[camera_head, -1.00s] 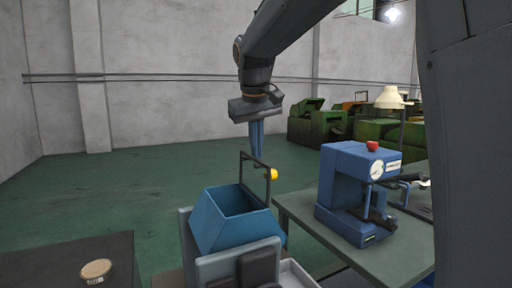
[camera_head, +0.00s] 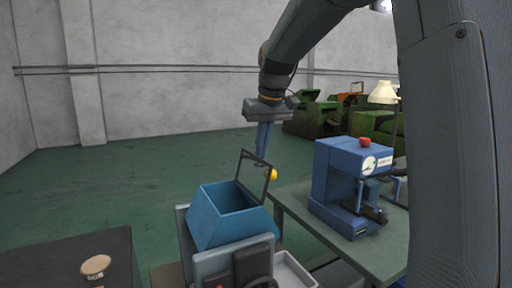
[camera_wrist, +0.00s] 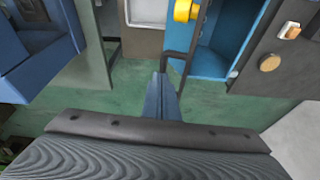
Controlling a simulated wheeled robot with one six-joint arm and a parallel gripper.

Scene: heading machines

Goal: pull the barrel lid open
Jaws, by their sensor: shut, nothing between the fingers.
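The barrel (camera_head: 222,228) is a blue open-topped tub in the lower middle of the head view. Its lid (camera_head: 257,157), a thin dark frame with a yellow knob (camera_head: 271,174), stands raised at the far right rim, leaning slightly outward. My gripper (camera_head: 261,161) points down at the lid's upper edge, on its far side; its fingers are together and empty. Contact with the lid is unclear. In the wrist view the closed fingers (camera_wrist: 160,78) are beside the dark lid frame, left of the blue barrel interior (camera_wrist: 212,65).
A green-grey table (camera_head: 290,205) on the right carries a blue machine (camera_head: 340,178) with a red knob. A dark box (camera_head: 60,262) with a round tan disc (camera_head: 96,265) is at lower left. Green machines stand behind. Floor at left is clear.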

